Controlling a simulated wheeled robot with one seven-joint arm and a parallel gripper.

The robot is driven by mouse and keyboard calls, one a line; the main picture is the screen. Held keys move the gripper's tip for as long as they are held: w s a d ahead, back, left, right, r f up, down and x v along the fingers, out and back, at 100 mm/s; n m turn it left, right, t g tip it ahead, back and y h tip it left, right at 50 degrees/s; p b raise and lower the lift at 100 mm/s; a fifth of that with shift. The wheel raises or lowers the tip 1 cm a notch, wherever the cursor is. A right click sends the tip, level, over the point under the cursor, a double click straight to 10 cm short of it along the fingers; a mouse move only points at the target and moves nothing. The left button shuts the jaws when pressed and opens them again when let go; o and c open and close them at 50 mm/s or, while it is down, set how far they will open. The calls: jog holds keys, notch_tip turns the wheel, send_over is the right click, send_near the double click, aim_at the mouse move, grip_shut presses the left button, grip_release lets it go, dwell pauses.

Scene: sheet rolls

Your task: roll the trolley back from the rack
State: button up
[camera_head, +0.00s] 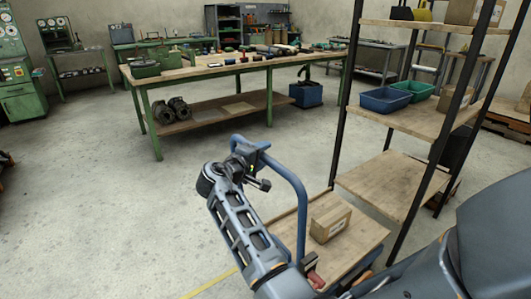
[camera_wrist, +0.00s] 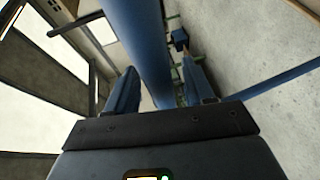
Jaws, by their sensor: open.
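The trolley has a wooden deck (camera_head: 352,253) and a blue tubular handle (camera_head: 296,185) rising at its left side. A cardboard box (camera_head: 330,223) lies on the deck. My gripper (camera_head: 254,152) is at the upper left part of the handle. In the wrist view the jaws of my gripper (camera_wrist: 160,80) are apart, with the thick blue handle tube (camera_wrist: 143,40) running between them. I cannot tell whether either finger touches it. The rack (camera_head: 395,185) stands right beside the trolley, with black posts and wooden shelves.
Blue and green bins (camera_head: 385,100) sit on the rack's middle shelf. A long workbench (camera_head: 230,70) with green legs stands behind, with tools on top. The concrete floor (camera_head: 90,220) to the left is clear. A yellow line (camera_head: 210,285) runs along the floor at the bottom.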

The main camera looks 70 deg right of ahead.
jog(key=shift+x, duration=0.9)
jog(key=shift+c, duration=0.2)
grip_shut()
